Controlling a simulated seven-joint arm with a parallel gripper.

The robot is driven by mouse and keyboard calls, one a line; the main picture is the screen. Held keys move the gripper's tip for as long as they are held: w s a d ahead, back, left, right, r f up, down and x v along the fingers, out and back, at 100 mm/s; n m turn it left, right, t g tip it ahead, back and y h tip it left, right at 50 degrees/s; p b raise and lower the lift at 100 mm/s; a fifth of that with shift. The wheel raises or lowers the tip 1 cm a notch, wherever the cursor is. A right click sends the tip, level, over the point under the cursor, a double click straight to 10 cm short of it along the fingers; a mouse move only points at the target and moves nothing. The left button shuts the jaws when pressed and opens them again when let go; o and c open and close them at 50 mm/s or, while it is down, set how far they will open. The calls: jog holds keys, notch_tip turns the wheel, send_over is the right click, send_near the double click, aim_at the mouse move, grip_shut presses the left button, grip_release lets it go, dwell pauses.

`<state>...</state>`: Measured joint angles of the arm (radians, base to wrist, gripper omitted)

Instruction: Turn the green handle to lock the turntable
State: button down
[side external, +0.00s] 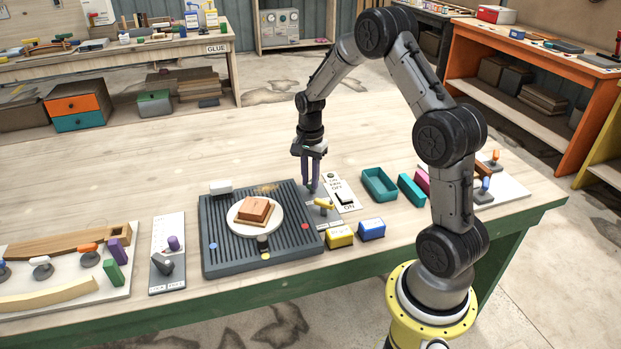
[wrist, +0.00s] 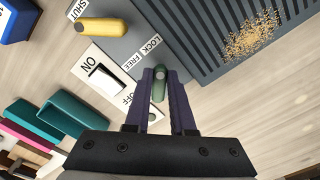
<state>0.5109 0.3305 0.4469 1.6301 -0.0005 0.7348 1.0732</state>
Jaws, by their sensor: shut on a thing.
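The green handle (wrist: 158,92) stands between the two purple fingers of my gripper (wrist: 160,76) in the wrist view. My gripper is shut on it, with a finger on each side. LOCK and FREE labels (wrist: 143,53) lie just beyond the fingertips. I cannot tell which label the handle points at. In the side view my gripper (side external: 313,187) reaches straight down at the right back edge of the dark ribbed board, and the handle is hidden there. The white round turntable (side external: 235,221) sits on that board with brown wooden blocks (side external: 256,211) on it.
A yellow handle (side external: 324,204) by a SHUT label and an ON/OFF rocker switch (side external: 346,198) are close to my gripper. Yellow (side external: 339,237) and blue (side external: 371,229) boxes stand in front. Sawdust (wrist: 254,36) lies on the ribbed board.

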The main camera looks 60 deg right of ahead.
aim_at(310, 182)
jog(key=shift+w+r, duration=0.1)
jog(key=shift+r, duration=0.05)
jog(key=c, duration=0.8)
grip_release()
jog(key=shift+o, duration=0.2)
notch_tip(310, 182, up, 14)
